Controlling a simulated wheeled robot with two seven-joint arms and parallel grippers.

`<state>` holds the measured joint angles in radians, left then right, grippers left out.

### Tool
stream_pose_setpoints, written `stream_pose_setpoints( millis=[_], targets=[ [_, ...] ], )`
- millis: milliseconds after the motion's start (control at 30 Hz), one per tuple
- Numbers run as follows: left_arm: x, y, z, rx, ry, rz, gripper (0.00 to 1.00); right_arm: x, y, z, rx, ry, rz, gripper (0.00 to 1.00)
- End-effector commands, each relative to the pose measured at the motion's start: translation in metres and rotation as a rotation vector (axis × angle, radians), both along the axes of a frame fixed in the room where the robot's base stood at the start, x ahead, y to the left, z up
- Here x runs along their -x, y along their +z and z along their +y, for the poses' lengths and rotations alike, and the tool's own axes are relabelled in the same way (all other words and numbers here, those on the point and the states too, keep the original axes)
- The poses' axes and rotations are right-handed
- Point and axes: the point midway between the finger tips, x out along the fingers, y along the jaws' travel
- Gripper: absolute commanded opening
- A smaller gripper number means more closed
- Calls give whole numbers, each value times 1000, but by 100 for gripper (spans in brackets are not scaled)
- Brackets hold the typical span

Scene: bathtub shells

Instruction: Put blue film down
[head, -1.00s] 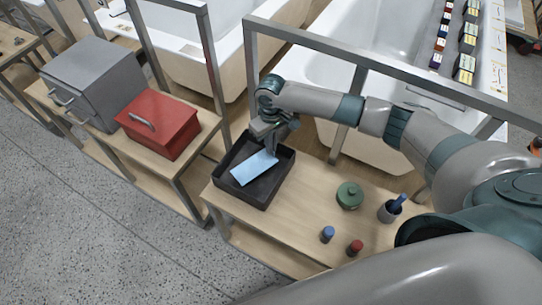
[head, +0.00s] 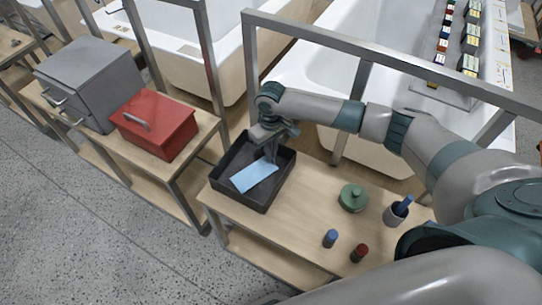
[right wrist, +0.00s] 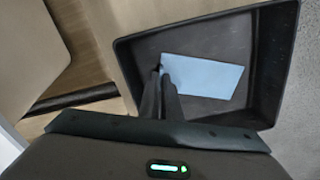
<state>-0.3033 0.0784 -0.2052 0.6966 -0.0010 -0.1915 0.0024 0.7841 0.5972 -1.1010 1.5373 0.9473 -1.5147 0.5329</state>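The blue film (head: 254,177) is a flat light-blue rectangle inside the black tray (head: 262,206) on the wooden bench. In the right wrist view the film (right wrist: 205,76) lies over the tray floor, within the walls of the tray (right wrist: 283,50). My right gripper (head: 272,158) points down into the tray at the film's far edge. In the right wrist view its fingers (right wrist: 166,78) are close together at the film's left edge and look shut on it. Whether the whole film touches the tray floor is hard to tell. My left gripper is not in view.
On the same bench stand a green lidded pot (head: 353,198), a blue bottle (head: 330,238), a red bottle (head: 359,252) and a cup with a blue item (head: 397,212). A red box (head: 160,128) and grey cabinet (head: 92,80) stand left. A metal rail (head: 310,40) runs behind.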

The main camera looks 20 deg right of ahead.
Motion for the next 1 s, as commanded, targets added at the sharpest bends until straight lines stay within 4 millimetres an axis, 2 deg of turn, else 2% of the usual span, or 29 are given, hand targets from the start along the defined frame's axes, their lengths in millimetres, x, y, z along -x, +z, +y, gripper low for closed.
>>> stream_pose_setpoints(
  millis=[167,433,500,533,933,1000],
  targets=[
    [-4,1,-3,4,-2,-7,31,0,0,0,0,0,0,0],
    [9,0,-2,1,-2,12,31,0,-3,0,-1,1,1,0],
    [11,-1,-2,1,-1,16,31,0,-3,0,0,1,0,21],
    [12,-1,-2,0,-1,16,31,0,-3,0,0,1,0,23],
    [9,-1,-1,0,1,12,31,0,0,0,0,0,-1,23],
    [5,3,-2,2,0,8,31,0,4,-1,0,0,0,23]
  ],
)
